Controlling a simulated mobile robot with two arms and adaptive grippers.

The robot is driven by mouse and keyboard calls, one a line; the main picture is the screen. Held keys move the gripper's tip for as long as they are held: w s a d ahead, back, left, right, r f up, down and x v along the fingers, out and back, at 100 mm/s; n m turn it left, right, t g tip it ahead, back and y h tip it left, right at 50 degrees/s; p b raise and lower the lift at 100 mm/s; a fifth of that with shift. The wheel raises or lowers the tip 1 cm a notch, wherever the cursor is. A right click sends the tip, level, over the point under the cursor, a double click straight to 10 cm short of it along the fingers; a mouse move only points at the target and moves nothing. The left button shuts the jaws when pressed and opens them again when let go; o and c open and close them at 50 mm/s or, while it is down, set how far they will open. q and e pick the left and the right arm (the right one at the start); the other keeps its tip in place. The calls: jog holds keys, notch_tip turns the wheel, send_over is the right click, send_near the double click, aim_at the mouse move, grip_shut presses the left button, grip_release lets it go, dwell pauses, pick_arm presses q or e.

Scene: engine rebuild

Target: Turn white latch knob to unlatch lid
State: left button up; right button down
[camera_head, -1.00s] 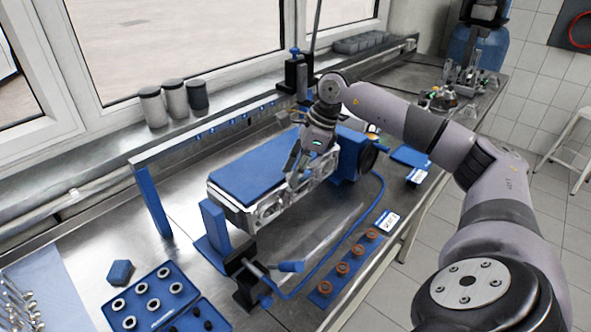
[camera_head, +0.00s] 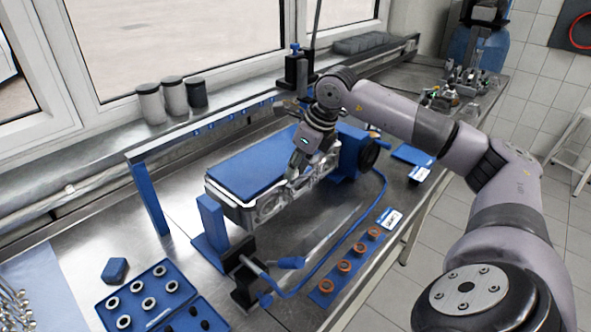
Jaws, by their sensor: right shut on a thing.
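A silver engine block (camera_head: 268,207) with a flat blue lid (camera_head: 254,167) on top is held in a blue stand (camera_head: 212,219) on the steel bench. My right gripper (camera_head: 291,181) points down at the near side of the block, by the lid's front edge. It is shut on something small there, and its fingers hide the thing. I cannot make out a white latch knob. The lid lies flat on the block. My left gripper is not in view.
A crank handle (camera_head: 289,263) sticks out at the stand's near end. A blue strip with copper rings (camera_head: 345,266) and a blue tray of rings (camera_head: 151,295) lie on the bench (camera_head: 100,235). Three canisters (camera_head: 173,96) stand on the window ledge.

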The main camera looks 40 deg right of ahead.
jog(key=m, duration=0.2)
jog(key=m+h, duration=0.1)
jog(key=m, duration=0.1)
jog(key=m+h+b, duration=0.1)
jog(key=m, duration=0.1)
jog(key=shift+a, duration=0.3)
jog(key=m+h, duration=0.1)
jog(key=m, duration=0.1)
jog(key=m+h, duration=0.1)
jog(key=m, duration=0.2)
jog(key=shift+w+a+m+g, duration=0.1)
jog(key=shift+m+g, duration=0.2)
jog(key=c, duration=1.3)
grip_release()
jog(key=shift+c, duration=0.2)
jog(key=v, duration=1.2)
jog(key=shift+a, duration=0.15)
jog(key=shift+w+r, duration=0.1)
